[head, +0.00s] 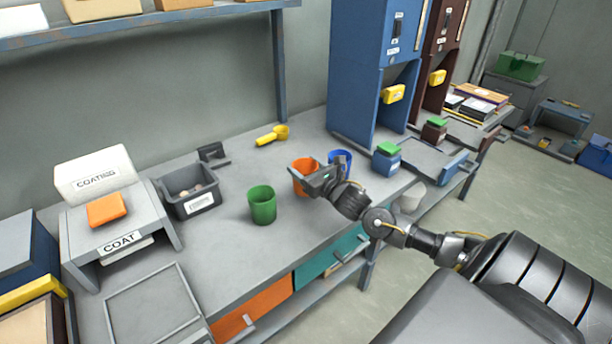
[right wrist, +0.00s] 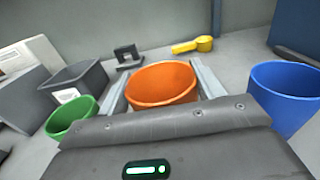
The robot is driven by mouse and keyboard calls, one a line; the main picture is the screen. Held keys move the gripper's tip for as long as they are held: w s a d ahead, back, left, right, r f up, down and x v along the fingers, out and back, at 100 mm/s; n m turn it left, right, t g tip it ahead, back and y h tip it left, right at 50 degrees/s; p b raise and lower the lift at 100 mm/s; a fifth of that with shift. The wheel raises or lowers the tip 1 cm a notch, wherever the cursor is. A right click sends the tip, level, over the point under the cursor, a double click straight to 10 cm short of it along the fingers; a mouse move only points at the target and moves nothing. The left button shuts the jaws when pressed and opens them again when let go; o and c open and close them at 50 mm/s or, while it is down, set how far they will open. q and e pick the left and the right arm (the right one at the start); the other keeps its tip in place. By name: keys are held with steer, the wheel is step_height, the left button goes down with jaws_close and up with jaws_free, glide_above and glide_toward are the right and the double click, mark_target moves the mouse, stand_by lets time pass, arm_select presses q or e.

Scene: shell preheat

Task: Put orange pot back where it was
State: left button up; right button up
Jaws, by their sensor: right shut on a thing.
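The orange pot (head: 303,170) is at the middle of the grey bench, between a green pot (head: 262,205) and a blue pot (head: 341,160). My right gripper (head: 318,180) is shut on the orange pot, with a finger on each side of it. In the right wrist view the orange pot (right wrist: 161,84) sits upright between the two fingers, the green pot (right wrist: 72,117) is at left and the blue pot (right wrist: 286,98) at right. I cannot tell whether the orange pot touches the bench. My left gripper is not in view.
A yellow scoop (head: 272,135) lies behind the pots. A dark grey bin (head: 189,190) and a COAT stand (head: 118,232) are to the left. A blue dispenser (head: 366,75) stands at right, with a green-lidded blue jar (head: 386,161) in front. The bench front is clear.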

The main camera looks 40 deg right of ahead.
step_height(320, 180, down, 2)
steer(key=shift+f, duration=0.55)
steer(key=shift+f, duration=0.1)
steer(key=o, duration=1.4)
